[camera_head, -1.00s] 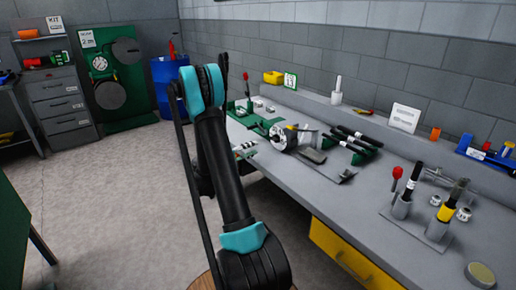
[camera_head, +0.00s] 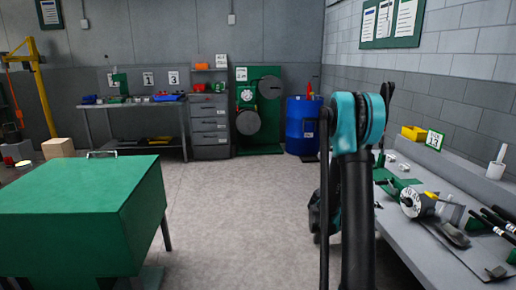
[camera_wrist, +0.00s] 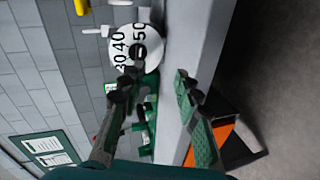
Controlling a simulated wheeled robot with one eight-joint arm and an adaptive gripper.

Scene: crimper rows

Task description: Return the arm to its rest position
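My arm (camera_head: 356,190), black with teal bands, stands upright and folded in the right half of the head view. My gripper (camera_wrist: 158,90) shows in the wrist view with its two fingers spread apart and nothing held between them. In the head view the gripper cannot be made out behind the arm. Beyond the fingers in the wrist view are a round dial with numbers (camera_wrist: 146,40) and the grey bench, seen sideways. Whether the fingers touch anything is not clear, but no contact shows.
The grey workbench (camera_head: 412,240) with tools runs along the right wall, close beside my arm. A green cabinet (camera_head: 85,215) stands at the front left. A blue barrel (camera_head: 302,128) and grey drawers (camera_head: 209,130) stand at the back. The middle floor (camera_head: 235,205) is clear.

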